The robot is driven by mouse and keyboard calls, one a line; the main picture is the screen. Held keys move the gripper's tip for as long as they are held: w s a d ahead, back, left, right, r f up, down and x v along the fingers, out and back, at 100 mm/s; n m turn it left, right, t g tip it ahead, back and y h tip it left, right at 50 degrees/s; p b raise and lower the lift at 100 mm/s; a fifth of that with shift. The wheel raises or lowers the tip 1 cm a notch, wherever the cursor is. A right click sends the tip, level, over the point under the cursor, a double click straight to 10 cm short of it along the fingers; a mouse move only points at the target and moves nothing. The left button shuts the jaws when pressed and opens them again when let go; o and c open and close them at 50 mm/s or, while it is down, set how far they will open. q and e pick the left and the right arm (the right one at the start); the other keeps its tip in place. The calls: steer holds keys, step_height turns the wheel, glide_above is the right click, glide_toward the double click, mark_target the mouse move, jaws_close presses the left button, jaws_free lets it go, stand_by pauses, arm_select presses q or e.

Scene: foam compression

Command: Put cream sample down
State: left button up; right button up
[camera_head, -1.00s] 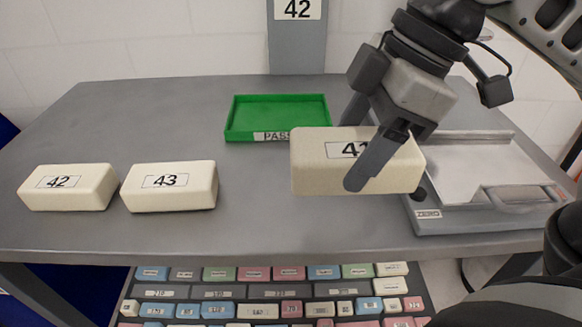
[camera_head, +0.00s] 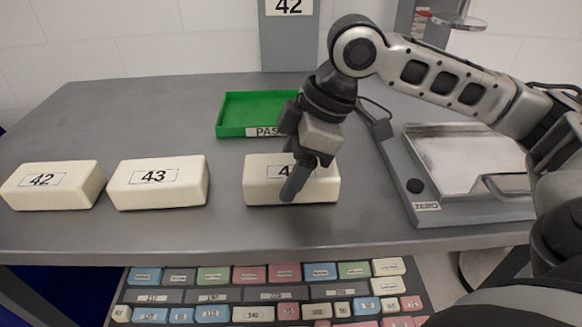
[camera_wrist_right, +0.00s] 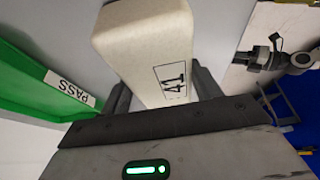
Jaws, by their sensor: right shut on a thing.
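The cream sample labelled 41 (camera_head: 262,190) is at the middle of the grey table (camera_head: 190,232), right of the other two samples, its lower edge at the table surface as far as I can tell. My right gripper (camera_head: 292,188) is shut across it from above, with one finger over its front face and part of its label. In the right wrist view the sample (camera_wrist_right: 145,45) sits between the two fingers (camera_wrist_right: 162,95). Cream samples 42 (camera_head: 52,187) and 43 (camera_head: 157,184) lie to the left.
A green PASS tray (camera_head: 226,127) stands behind sample 41. A grey device with a metal plate and a ZERO label (camera_head: 427,206) is to the right. A rack of coloured labelled blocks (camera_head: 235,312) lies below the table's front edge.

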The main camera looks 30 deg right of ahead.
arm_select(q)
steer(key=shift+r, duration=0.1)
arm_select(e)
steer(key=o, duration=1)
steer(key=shift+c, duration=0.2)
arm_select(q)
steer(key=shift+w+a+r+p, duration=0.15)
steer(key=shift+r+p, duration=0.4)
steer(key=shift+p, duration=0.75)
arm_select(e)
steer(key=v, duration=1.2)
steer(key=shift+r, duration=0.2)
